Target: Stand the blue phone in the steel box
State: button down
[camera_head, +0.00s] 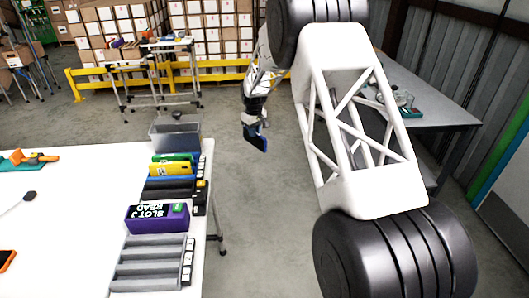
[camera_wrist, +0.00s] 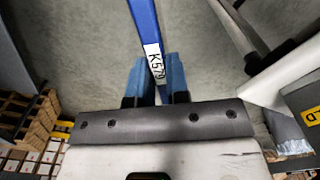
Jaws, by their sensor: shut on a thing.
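My gripper (camera_head: 256,124) is shut on a blue phone (camera_head: 262,143) and holds it in the air over the floor, to the right of the long table. In the wrist view the phone (camera_wrist: 144,22) shows edge-on as a narrow blue bar with a white label reading like K579. It sits between the two blue fingertips of my gripper (camera_wrist: 158,75). An open grey box (camera_head: 176,136), which looks like the steel box, stands at the table's far right corner, left of my gripper and apart from the phone. Its inside is mostly hidden.
A row of slotted racks (camera_head: 150,265) lines the table's (camera_head: 75,190) right edge, with several coloured cases and a purple block (camera_head: 157,217) in it. An orange-framed device (camera_head: 7,261) lies at the left. Another table (camera_head: 430,110) stands at the right. Floor between is clear.

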jog(key=w+a+r+n, duration=0.1)
jog(key=a+r+n, duration=0.1)
jog(key=a+r, duration=0.35)
jog(key=w+a+r+n, duration=0.1)
jog(key=a+r, duration=0.1)
jog(key=r, duration=0.6)
notch_tip(320, 180, up, 4)
jog(key=n, duration=0.8)
send_over(175, 128)
jog(key=s+d, duration=0.1)
jog(key=s, duration=0.2)
jog(key=shift+r, duration=0.2)
jog(key=shift+f, duration=0.25)
jog(key=shift+f, duration=5.45)
